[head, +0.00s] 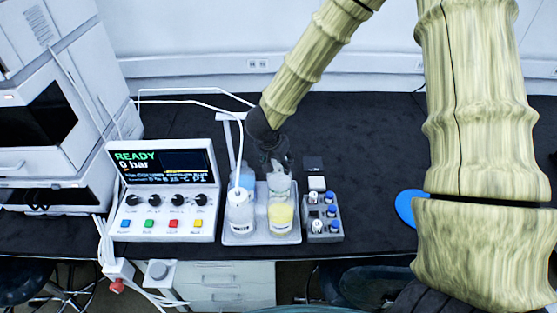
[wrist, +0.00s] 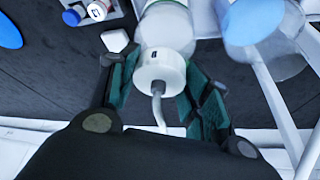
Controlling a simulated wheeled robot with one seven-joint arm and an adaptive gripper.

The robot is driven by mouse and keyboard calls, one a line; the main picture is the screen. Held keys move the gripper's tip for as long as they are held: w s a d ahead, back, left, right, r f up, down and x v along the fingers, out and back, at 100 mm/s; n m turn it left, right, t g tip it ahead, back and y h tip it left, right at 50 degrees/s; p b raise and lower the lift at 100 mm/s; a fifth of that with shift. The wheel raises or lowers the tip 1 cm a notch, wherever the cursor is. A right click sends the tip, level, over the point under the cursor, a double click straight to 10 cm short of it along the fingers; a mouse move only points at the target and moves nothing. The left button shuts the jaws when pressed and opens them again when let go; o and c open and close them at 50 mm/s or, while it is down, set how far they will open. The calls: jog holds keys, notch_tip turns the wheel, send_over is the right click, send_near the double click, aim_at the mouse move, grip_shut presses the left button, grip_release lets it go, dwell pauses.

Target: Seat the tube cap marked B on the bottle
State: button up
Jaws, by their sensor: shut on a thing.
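My gripper (wrist: 161,82) is shut on a white tube cap (wrist: 160,68) with a grey tube bending out of its top. A small dark mark on the cap is too small to read. In the wrist view the cap lines up with the neck of a clear bottle (wrist: 168,28) with pale greenish contents. I cannot tell whether it is fully down on the neck. In the head view my gripper (head: 277,158) is at the top of the back right bottle (head: 280,186), hiding the cap.
The tray (head: 262,240) also holds a blue bottle (head: 247,178), a yellow bottle (head: 281,220) and a white-capped bottle with a tube (head: 240,212). A vial rack (head: 322,228) and a white cube (head: 317,183) stand to the right. A control box (head: 162,190) stands left.

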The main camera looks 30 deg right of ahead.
jog(key=shift+f, duration=0.3)
jog(key=o, duration=1.1)
jog(key=o, duration=0.4)
jog(key=shift+r, duration=0.15)
jog(key=shift+r+p, duration=3.4)
jog(key=shift+p, duration=1.05)
